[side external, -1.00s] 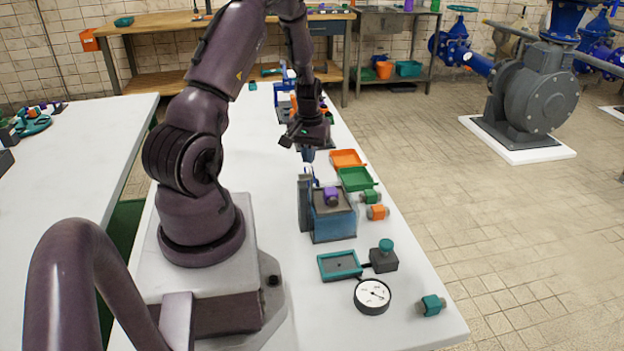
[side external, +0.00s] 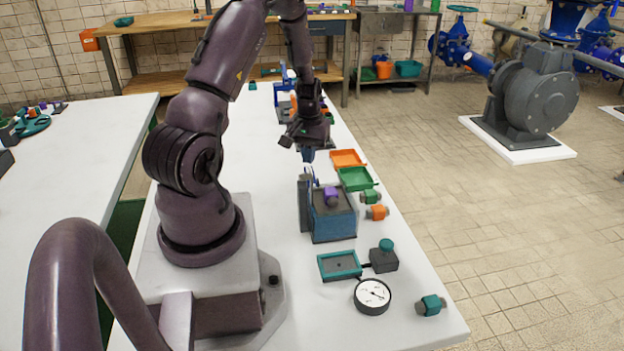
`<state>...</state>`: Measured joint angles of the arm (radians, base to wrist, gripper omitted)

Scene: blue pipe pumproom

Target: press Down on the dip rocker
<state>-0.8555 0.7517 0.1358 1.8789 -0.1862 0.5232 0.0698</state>
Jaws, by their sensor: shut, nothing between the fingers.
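A blue box-shaped unit (side external: 333,222) stands on the white table in front of my arm. A purple block (side external: 331,196) shows at its top. A dark upright part (side external: 304,205) stands at its left side. I cannot make out a rocker or any Down marking on this unit at this size. My gripper (side external: 308,156) points down just behind and above the unit's upper left, near the dark upright part. It is shut and empty. Whether its tip touches anything cannot be told from this angle.
Orange (side external: 347,158) and green (side external: 356,178) trays lie behind the unit, with small green and orange blocks to its right. A teal tray (side external: 339,265), a button box (side external: 384,257), a dial gauge (side external: 372,296) and a teal block (side external: 431,305) lie in front.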

